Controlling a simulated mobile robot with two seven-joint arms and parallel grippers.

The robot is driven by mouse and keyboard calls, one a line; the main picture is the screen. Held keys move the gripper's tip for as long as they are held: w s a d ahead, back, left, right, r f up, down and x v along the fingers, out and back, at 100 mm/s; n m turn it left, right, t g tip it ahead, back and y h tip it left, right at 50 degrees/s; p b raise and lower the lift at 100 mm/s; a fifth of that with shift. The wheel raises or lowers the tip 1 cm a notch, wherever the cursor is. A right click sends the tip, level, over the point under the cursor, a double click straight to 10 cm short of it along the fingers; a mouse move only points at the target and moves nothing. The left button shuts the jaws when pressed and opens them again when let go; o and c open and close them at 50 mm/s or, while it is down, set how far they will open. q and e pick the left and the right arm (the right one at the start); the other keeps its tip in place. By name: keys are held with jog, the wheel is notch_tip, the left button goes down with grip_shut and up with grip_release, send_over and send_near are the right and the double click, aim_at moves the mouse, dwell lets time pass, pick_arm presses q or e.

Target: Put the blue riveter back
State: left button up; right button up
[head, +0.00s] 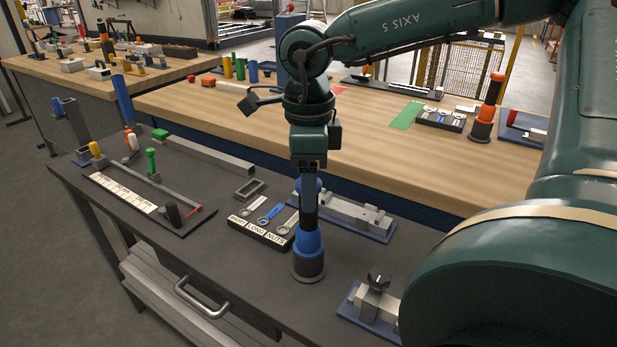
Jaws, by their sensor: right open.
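The blue riveter (309,245) stands upright in a dark round holder (309,269) on the dark table. My right gripper (309,190) points straight down at the riveter's upper part. It is open, and a finger hides part of the riveter's blue top. I cannot tell whether a finger touches it. My left gripper is out of view.
A wrench tray (262,233) lies just left of the riveter, and a blue-based fixture (345,214) stands behind it. Another fixture (376,303) is at the front right. An orange riveter (490,95) stands on the wooden bench (365,130) behind.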

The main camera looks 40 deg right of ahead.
notch_tip(320, 180, up, 12)
jog(key=shift+r, duration=0.15)
dwell(0.7)
